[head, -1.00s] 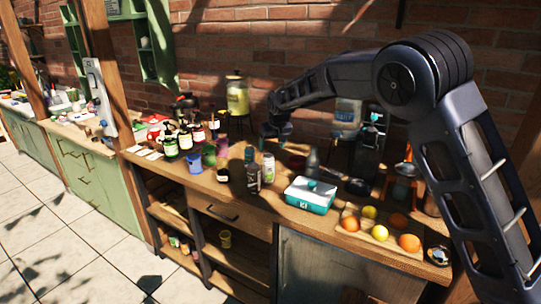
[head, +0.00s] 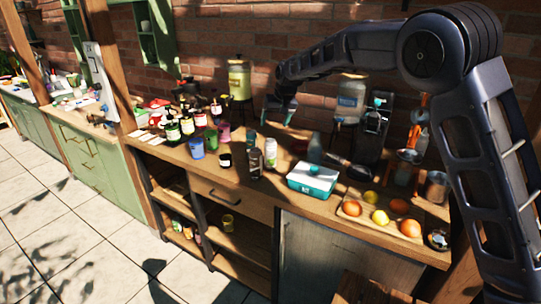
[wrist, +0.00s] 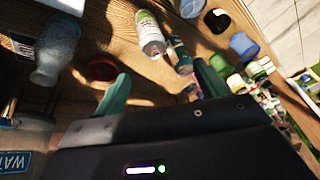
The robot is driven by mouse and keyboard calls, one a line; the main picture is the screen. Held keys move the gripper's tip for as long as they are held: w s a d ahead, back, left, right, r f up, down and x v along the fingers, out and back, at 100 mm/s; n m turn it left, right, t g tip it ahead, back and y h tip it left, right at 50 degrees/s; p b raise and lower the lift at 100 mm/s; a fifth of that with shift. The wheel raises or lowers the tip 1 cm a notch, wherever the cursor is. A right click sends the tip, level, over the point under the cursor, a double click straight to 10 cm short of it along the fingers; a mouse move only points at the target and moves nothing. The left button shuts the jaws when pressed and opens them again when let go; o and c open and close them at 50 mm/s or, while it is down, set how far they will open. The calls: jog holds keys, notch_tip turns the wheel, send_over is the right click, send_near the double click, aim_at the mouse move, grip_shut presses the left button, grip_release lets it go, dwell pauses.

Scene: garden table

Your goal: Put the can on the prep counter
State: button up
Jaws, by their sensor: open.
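A white can with a green label (head: 270,152) stands upright on the wooden counter (head: 215,177), among bottles and cups. It also shows in the wrist view (wrist: 149,34), beyond my fingers, with a dark printed can or jar (wrist: 178,55) beside it. Which can the task means I cannot tell for sure. My gripper (head: 280,108) is above the back part of the counter, behind the can. In the wrist view my gripper (wrist: 162,84) has its two green fingers spread apart, with nothing between them.
A teal-and-white box (head: 312,181) and a tray of fruit (head: 350,209) stand to the right. A clear bottle (wrist: 58,50) and a small red dish (wrist: 101,68) are near my left finger. Dark bottles (head: 188,124) crowd the left.

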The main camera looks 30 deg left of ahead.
aim_at(271, 149)
jog(key=w+d+m+g+y, duration=0.1)
jog(key=w+d+m+y, duration=0.3)
jog(key=m, duration=0.9)
jog(key=s+d+m+g+y, duration=0.1)
jog(key=d+m+y, duration=0.3)
jog(key=m, duration=1)
notch_tip(271, 149, down, 12)
jog(key=a+y, duration=0.1)
jog(key=shift+a+r+x, duration=0.1)
jog(key=shift+r+x, duration=0.1)
jog(key=shift+x, duration=1.65)
jog(key=shift+a+r+x, duration=0.1)
jog(key=shift+r+x, duration=0.1)
jog(key=shift+x, duration=1.6)
jog(key=shift+a+r+x, duration=0.1)
jog(key=shift+r+x, duration=0.1)
jog(key=shift+x, duration=1.65)
jog(key=shift+w, duration=0.1)
jog(key=shift+c, duration=0.4)
